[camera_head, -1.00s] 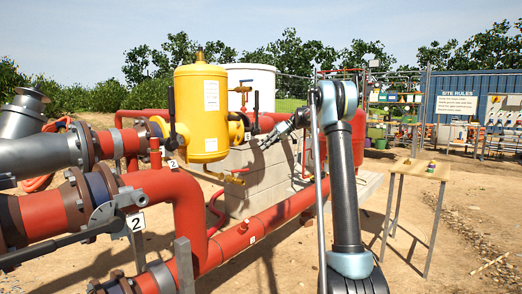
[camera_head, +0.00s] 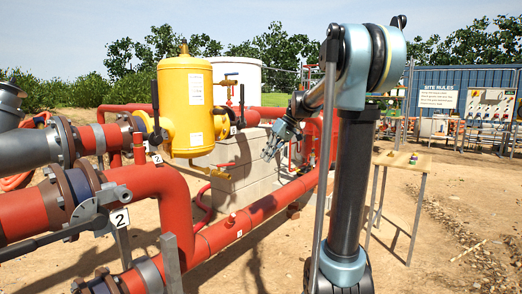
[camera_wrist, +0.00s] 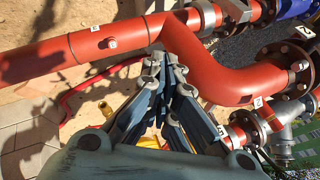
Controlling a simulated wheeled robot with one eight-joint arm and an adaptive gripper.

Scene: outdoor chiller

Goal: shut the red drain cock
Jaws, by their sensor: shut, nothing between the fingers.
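A yellow vessel (camera_head: 187,108) stands left of my arm in the head view. A thin brass outlet with a yellow lever (camera_head: 215,172) hangs beneath it, and a small valve with an orange-red handle (camera_head: 231,81) is at its upper right. I cannot tell for sure which fitting is the red drain cock. My gripper (camera_head: 268,153) is right of the vessel, apart from it, shut and empty. In the wrist view my gripper (camera_wrist: 165,72) points toward the large red pipe (camera_wrist: 195,72). A brass end (camera_wrist: 105,108) shows left of the fingers.
Concrete blocks (camera_head: 240,160) stand behind the gripper. A small wooden table (camera_head: 402,162) is at the right. Open sandy ground lies right of my arm.

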